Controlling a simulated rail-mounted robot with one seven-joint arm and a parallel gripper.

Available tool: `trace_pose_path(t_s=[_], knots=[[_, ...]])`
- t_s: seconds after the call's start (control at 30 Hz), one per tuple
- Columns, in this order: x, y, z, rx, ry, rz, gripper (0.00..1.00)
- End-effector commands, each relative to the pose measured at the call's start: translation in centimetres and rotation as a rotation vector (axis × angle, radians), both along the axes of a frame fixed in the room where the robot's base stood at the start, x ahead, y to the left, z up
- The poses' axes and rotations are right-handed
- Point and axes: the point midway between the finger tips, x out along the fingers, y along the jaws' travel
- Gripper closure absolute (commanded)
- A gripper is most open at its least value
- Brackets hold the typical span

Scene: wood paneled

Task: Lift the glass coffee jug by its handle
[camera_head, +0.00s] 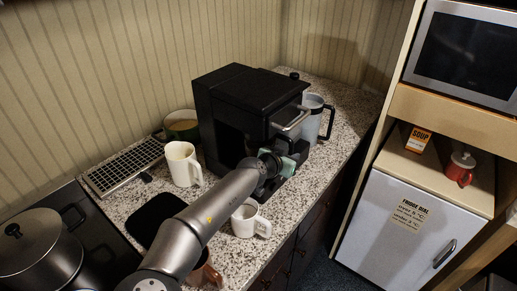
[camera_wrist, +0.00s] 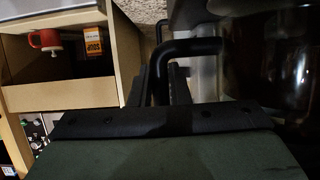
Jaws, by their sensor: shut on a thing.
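The glass coffee jug (camera_wrist: 285,65) shows as dark, shiny glass at the right of the wrist view, and only part of it is in frame. Its black bent handle (camera_wrist: 195,47) runs left from it. My gripper (camera_wrist: 166,75) has its black fingers shut on the handle, close beside the glass. In the head view my gripper (camera_head: 284,166) is at the front of the black coffee machine (camera_head: 245,105), low over the counter. The jug is mostly hidden there behind my gripper and the machine, so I cannot tell if it rests on the machine's base.
A pale jug with a black handle (camera_head: 314,118) stands right of the machine. A white mug (camera_head: 244,221) stands in front, and a tall cream mug (camera_head: 182,164) stands left. The speckled counter (camera_head: 345,98) ends at the cabinet; a small fridge (camera_head: 385,225) stands right.

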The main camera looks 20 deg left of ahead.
Motion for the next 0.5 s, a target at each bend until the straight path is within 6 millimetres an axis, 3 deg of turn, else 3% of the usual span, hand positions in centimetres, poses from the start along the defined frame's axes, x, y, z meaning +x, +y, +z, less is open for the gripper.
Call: trace_pose_path(t_s=[0.5], knots=[[-1.2,-4.9,-0.1,0.004,-0.001,-0.002,1.00]])
